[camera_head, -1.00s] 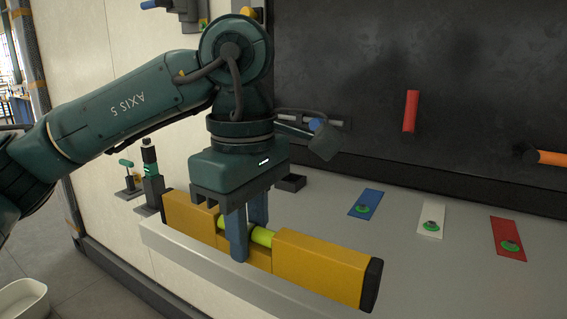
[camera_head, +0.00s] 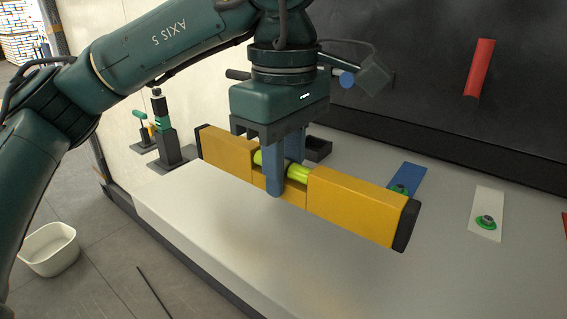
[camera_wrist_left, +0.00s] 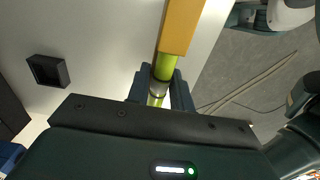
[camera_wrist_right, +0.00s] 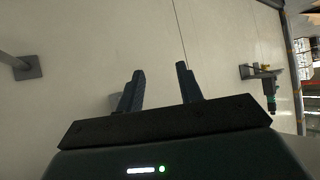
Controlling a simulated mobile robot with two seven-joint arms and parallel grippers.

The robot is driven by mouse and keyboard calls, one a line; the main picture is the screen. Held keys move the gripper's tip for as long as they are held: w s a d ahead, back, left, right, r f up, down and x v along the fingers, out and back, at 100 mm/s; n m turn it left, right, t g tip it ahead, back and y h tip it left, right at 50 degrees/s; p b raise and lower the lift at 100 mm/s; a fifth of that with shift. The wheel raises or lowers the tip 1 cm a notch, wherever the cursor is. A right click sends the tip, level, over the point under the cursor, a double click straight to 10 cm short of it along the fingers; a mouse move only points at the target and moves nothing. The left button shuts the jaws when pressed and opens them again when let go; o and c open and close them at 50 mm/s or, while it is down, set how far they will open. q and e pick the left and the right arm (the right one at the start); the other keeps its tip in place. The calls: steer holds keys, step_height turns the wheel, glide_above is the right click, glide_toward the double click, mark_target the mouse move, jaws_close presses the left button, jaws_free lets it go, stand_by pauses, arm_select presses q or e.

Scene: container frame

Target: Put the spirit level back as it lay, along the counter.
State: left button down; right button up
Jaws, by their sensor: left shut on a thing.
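The spirit level (camera_head: 355,205) is a long yellow bar with dark end caps and a yellow-green middle section. My left gripper (camera_head: 276,190) is shut on that middle section, with its blue fingers pointing down around it. The level runs from back left to front right over the light grey counter (camera_head: 240,235); I cannot tell whether its underside touches the counter. In the left wrist view part of the level (camera_wrist_left: 181,28) shows beyond the fingers (camera_wrist_left: 161,88). My right gripper (camera_wrist_right: 160,88) shows only in its wrist view, its fingers apart with nothing between them.
A blue plate (camera_head: 407,178) and a white plate (camera_head: 487,212) with green-ringed buttons lie right of the level. A small dark open box (camera_head: 318,148) sits behind the gripper. A dark clamp-like stand (camera_head: 166,135) is at left. A white bin (camera_head: 50,250) stands on the floor.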

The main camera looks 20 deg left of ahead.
mark_target(285, 230)
arm_select(q)
steer(key=shift+f+b, duration=0.75)
steer(key=shift+f, duration=0.2)
steer(key=shift+f+b, duration=0.6)
steer(key=shift+f, duration=0.1)
steer(key=shift+f+b, duration=0.7)
steer(key=shift+f, duration=0.2)
arm_select(e)
steer(key=shift+w+a+f+t+y, duration=0.4)
steer(key=shift+w+a+y, duration=0.1)
steer(key=shift+w+a, duration=0.1)
steer(key=shift+s, duration=0.15)
steer(key=shift+f, duration=0.2)
arm_select(q)
steer(key=shift+f+b, duration=0.6)
steer(key=shift+b, duration=0.05)
arm_select(e)
steer(key=shift+f, duration=0.6)
arm_select(q)
steer(key=c, duration=1.1)
jaws_free()
steer(key=shift+c, duration=0.2)
arm_select(e)
steer(key=shift+r, duration=0.1)
steer(key=shift+a, duration=0.1)
